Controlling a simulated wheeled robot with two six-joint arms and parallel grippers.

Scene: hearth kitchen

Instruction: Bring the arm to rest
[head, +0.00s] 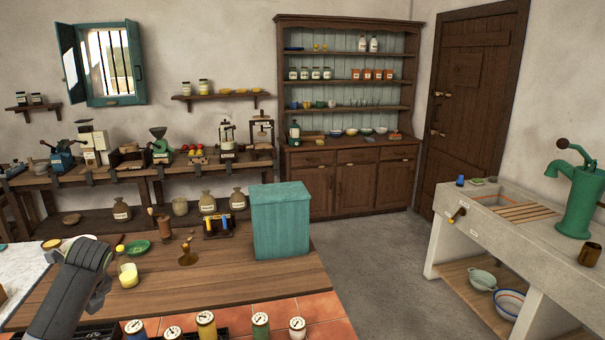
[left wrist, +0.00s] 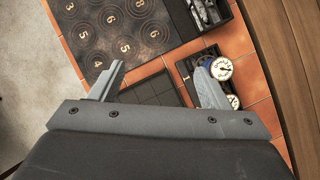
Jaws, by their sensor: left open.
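My left arm comes in at the lower left of the head view, its grey gripper (head: 98,296) above the near-left part of the wooden counter (head: 215,288). In the left wrist view the two fingers of my left gripper (left wrist: 158,82) are spread wide apart with nothing between them. Below them lie orange tiles, a dark board with numbered rings (left wrist: 118,32) and a dark tray with dial-topped jars (left wrist: 220,69). The right finger overlaps the jars in the picture; I cannot tell how far above them it is. My right gripper is in neither view.
A teal box (head: 281,222) stands on the counter's far right. A pale yellow jar (head: 129,276), a green dish (head: 137,247) and a brown stand (head: 187,252) are near my left gripper. Dial-topped jars (head: 206,325) line the front edge. Open floor (head: 375,265) lies right.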

